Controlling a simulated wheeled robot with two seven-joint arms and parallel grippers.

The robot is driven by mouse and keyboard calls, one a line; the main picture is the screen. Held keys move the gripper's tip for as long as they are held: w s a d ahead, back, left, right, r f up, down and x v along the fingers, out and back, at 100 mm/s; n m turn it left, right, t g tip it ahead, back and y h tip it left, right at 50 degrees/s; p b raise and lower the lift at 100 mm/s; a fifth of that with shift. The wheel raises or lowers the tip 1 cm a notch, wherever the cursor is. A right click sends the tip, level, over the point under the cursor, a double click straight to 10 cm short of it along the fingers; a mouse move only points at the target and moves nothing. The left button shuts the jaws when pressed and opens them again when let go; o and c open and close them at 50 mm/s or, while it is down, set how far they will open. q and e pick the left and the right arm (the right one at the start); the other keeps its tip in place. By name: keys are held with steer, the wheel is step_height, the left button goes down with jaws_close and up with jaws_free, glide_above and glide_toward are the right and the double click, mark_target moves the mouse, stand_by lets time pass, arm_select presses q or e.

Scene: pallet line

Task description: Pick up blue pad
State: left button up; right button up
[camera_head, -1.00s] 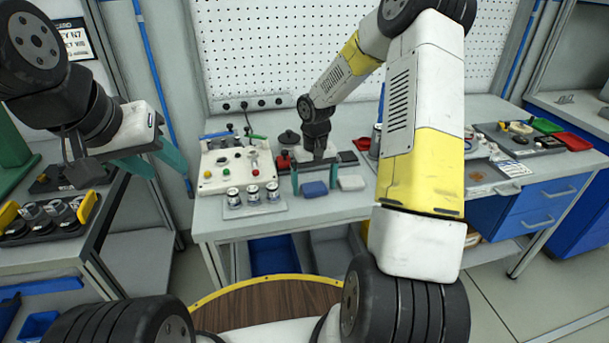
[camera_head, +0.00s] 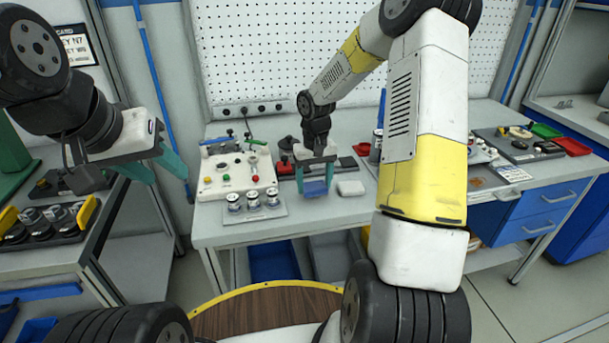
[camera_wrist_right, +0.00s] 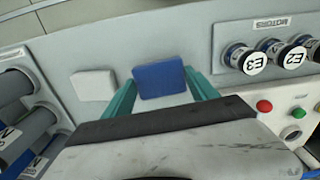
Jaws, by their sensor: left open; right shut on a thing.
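The blue pad (camera_head: 315,188) is at the front of the grey workbench in the head view, between the teal fingers of my right gripper (camera_head: 315,187). The right wrist view also shows the blue pad (camera_wrist_right: 160,79) between the two teal fingers (camera_wrist_right: 158,96). My right gripper is shut on the pad. I cannot tell whether the pad is clear of the bench top. My left gripper (camera_head: 168,168) is open and empty, at the left, away from the bench top.
A white pad (camera_head: 350,188) lies just right of the blue pad. A plate of labelled cylinders (camera_head: 254,202) and a white control panel (camera_head: 236,173) stand to the left. Dark blocks lie behind. A red tray (camera_head: 572,146) is at far right.

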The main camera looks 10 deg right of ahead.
steer(key=s+a+r, duration=0.1)
steer(key=s+a, duration=0.1)
steer(key=s, duration=0.6)
steer(key=s+a+r, duration=0.1)
steer(key=s, duration=0.6)
steer(key=shift+s+a+r, duration=0.3)
steer(key=shift+s+a, duration=0.05)
steer(key=o, duration=0.6)
steer(key=shift+c, duration=0.2)
steer(key=c, duration=0.4)
steer(key=shift+c, duration=0.2)
